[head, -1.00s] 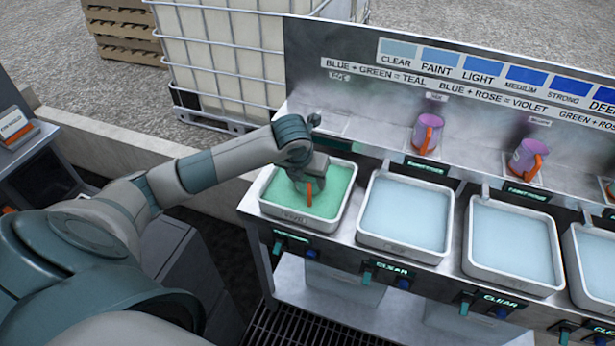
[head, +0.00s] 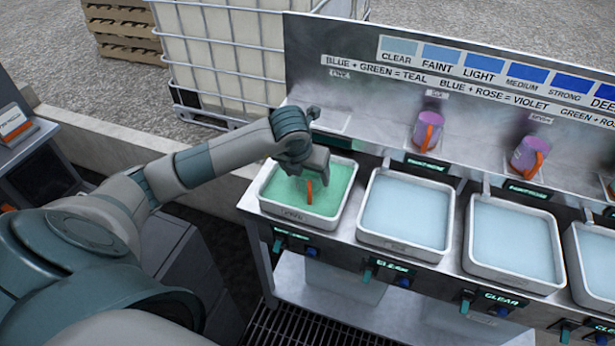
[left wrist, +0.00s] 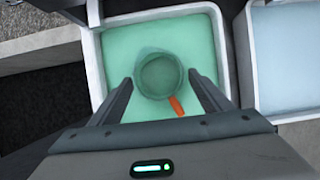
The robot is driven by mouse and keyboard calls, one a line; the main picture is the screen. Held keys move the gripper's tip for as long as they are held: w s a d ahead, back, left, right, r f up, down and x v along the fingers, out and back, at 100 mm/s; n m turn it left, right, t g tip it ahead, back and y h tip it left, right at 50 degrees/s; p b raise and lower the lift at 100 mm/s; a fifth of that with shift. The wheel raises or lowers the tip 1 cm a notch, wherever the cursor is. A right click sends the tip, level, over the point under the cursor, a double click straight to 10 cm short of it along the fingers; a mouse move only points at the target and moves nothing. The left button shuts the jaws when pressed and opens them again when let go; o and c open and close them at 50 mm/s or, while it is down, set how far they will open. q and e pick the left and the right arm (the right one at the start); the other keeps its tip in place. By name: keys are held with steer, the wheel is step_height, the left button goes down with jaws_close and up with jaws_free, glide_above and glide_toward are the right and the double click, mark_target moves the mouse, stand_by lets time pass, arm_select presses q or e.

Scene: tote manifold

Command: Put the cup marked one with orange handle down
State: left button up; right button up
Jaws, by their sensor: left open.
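The cup with the orange handle (head: 310,192) is in the leftmost tray (head: 335,215), which holds green liquid. In the head view mostly its handle shows; my gripper and the liquid hide the rest. In the left wrist view the cup (left wrist: 160,75) shows from above as a round, green-tinted rim, its orange handle pointing down and right. My left gripper (head: 306,186) is over the tray. In the wrist view its two fingers stand apart on either side of the cup, with gaps visible. Any marking on the cup cannot be read. My right gripper is not in view.
Trays of pale blue liquid (head: 405,245) stand to the right in a row. Two purple cups with orange handles, one here (head: 427,130) and one here (head: 528,155), stand on the shelf behind. An empty shelf spot (head: 332,118) is behind the green tray.

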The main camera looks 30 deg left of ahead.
arm_select(q)
steer(key=a+b+v, duration=0.1)
steer(key=b+v, duration=0.1)
steer(key=v, duration=0.8)
steer(key=shift+d, duration=0.45)
